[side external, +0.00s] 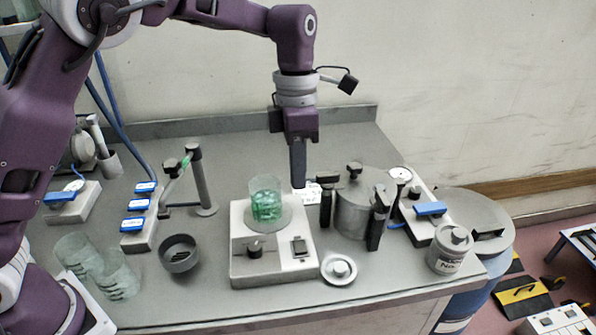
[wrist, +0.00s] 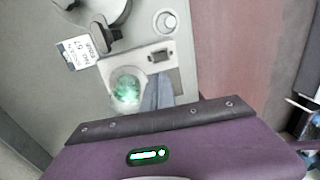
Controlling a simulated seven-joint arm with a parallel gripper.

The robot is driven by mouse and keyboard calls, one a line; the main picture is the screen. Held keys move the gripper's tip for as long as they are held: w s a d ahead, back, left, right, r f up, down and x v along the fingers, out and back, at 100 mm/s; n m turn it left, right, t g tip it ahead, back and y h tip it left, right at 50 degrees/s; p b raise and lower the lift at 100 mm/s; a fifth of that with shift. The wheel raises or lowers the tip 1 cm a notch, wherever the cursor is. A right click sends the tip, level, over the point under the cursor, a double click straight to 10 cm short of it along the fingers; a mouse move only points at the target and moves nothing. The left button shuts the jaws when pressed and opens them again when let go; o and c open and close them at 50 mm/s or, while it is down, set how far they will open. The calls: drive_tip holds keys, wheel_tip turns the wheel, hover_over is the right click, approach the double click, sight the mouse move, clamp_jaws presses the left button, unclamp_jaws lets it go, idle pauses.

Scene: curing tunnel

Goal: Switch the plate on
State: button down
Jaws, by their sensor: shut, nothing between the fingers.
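The plate (side external: 238,270) is a pale box with a dark knob (side external: 254,251) and a dark rocker switch (side external: 299,247) on its top, near the front. I cannot tell which way the rocker is tipped. A glass beaker (side external: 266,200) of green liquid stands on its round top. My gripper (side external: 298,184) is shut and empty, pointing down behind the plate's right side, above the bench. In the wrist view the fingers (wrist: 158,95) lie beside the beaker (wrist: 126,92), and the switch (wrist: 157,57) shows beyond them.
A lidded metal pot (side external: 354,212) with dark clamps stands right of the plate. A round lid (side external: 339,270) lies at its front right corner. A white labelled card (side external: 308,193) is behind it. A dark bowl (side external: 179,253) and glass beakers (side external: 118,275) stand left.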

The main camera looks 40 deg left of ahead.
sight(301, 250)
drive_tip(key=shift+s+d+r, duration=0.1)
drive_tip(key=shift+s+d, duration=0.4)
drive_tip(key=f, duration=0.9)
drive_tip(key=s+d+f, duration=0.1)
drive_tip(key=f, duration=0.3)
drive_tip(key=shift+d+f, duration=0.1)
drive_tip(key=shift+f, duration=0.3)
drive_tip(key=shift+s+f, duration=0.1)
